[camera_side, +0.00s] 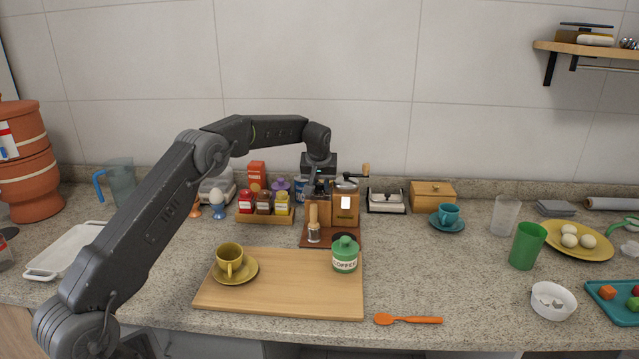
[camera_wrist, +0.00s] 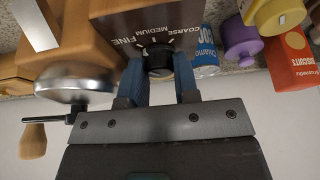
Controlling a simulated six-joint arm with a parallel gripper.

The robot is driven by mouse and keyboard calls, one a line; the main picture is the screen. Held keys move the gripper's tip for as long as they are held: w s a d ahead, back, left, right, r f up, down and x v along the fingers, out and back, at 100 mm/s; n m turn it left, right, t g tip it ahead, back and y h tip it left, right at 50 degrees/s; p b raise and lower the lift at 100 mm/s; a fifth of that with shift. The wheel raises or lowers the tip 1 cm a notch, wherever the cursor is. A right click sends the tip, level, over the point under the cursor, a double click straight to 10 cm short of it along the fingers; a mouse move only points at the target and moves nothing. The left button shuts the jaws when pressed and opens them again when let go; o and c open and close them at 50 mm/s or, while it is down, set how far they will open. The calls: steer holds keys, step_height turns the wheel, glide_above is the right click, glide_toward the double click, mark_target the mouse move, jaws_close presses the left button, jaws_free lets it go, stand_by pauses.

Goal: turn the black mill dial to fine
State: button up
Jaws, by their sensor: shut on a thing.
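The black mill dial (camera_wrist: 158,60) sits on a dark brown face (camera_wrist: 120,22) printed FINE, MEDIUM and COARSE, seen upside down in the wrist view. My gripper (camera_wrist: 159,75) is shut on the dial, one blue finger on each side. FINE is at the left of the dial in that view, but I cannot make out which word the dial points to.
A silver dome with a crank (camera_wrist: 75,82) is close to the fingers. A spice rack (camera_side: 264,216), a biscuits box (camera_side: 257,176) and a blue can (camera_wrist: 206,60) stand nearby.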

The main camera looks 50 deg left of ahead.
steer(key=o, duration=0.9)
steer(key=v, duration=1.4)
steer(key=shift+f, duration=0.1)
